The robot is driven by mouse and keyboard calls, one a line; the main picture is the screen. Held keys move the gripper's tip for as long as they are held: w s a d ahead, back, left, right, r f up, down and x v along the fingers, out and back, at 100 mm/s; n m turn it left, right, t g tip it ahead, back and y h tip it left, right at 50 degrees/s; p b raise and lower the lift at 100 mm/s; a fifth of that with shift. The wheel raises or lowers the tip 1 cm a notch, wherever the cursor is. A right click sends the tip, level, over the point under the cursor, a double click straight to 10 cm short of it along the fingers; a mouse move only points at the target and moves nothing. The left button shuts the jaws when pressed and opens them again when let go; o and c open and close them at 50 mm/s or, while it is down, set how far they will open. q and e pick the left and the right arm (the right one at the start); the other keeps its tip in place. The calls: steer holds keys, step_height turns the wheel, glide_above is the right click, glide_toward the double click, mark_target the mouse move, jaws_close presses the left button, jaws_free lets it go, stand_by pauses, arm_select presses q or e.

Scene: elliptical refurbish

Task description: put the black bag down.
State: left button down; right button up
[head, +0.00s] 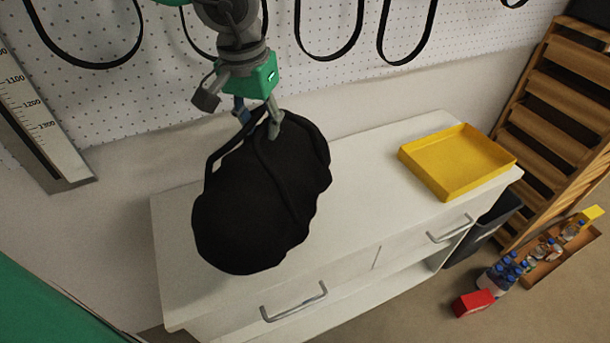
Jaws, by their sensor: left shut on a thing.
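The black bag (262,190) hangs from my left gripper (258,122) in the head view. The gripper is shut on the bag's top, near its strap. The bag is in front of and over the left half of the white cabinet top (350,180). I cannot tell whether its underside touches the surface. The bag hides part of the cabinet top and its front edge. My right gripper is not in view.
A yellow tray (456,162) lies on the right end of the cabinet top. Bare surface shows between it and the bag. A white pegboard (285,70) with black loops is behind. Bottles (503,272), a red box (473,303) and a wooden rack (555,110) stand at right.

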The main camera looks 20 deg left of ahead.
mark_target(263, 150)
arm_select(q)
step_height(263, 150, down, 4)
steer(key=shift+r, duration=0.1)
steer(key=shift+a+f+b, duration=0.15)
steer(key=shift+f+b, duration=0.2)
steer(key=shift+f, duration=0.25)
step_height(263, 150, down, 5)
steer(key=shift+r+b, duration=0.15)
steer(key=shift+b, duration=0.3)
steer(key=c, duration=1.2)
jaws_free()
steer(key=shift+s, duration=0.1)
steer(key=r, duration=0.4)
steer(key=s+r+p, duration=0.1)
steer(key=r, duration=0.3)
steer(key=r+p, duration=0.1)
steer(key=r, duration=0.3)
steer(key=shift+s, duration=0.25)
